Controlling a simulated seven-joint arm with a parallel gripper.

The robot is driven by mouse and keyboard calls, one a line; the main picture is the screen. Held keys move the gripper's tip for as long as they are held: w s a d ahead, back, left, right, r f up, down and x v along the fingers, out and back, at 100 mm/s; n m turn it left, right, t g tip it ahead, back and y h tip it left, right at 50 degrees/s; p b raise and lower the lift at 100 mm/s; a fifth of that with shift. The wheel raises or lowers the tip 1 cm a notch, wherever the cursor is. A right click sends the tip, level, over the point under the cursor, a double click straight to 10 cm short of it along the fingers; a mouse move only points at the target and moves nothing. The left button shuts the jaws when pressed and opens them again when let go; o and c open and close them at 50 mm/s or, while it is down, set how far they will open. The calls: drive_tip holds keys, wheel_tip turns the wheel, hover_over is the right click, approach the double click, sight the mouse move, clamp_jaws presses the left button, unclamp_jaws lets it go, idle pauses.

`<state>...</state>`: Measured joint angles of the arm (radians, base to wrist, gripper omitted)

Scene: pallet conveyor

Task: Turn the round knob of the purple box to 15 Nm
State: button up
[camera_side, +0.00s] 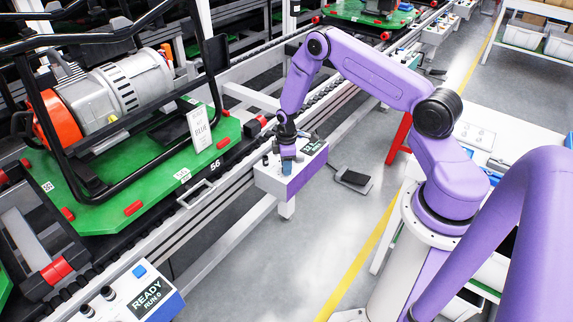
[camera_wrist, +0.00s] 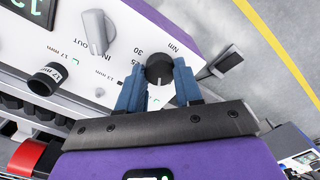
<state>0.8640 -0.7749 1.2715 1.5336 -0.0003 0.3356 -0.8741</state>
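The purple box (camera_side: 283,181) with a white top stands at the conveyor's edge in the side view; its white panel (camera_wrist: 75,49) fills the upper left of the wrist view. Its round black knob (camera_wrist: 159,69) has a white mark pointing towards the bottom of the picture. "Nm" and "30" are printed beside it. My gripper (camera_wrist: 159,76) has its blue fingers on either side of the knob, very close to it; whether they touch it is unclear. In the side view my gripper (camera_side: 287,160) is down at the box top and hides the knob.
A grey lever knob (camera_wrist: 98,32), a black socket (camera_wrist: 46,79) and a display (camera_wrist: 33,9) share the panel. A green pallet (camera_side: 110,205) with a generator (camera_side: 115,95) stands left of the box. Open floor (camera_side: 285,255) lies in front.

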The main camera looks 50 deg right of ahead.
drive_tip(key=c, duration=0.4)
drive_tip(key=shift+m, duration=2.9)
drive_tip(key=o, duration=1)
drive_tip(key=shift+o, duration=0.2)
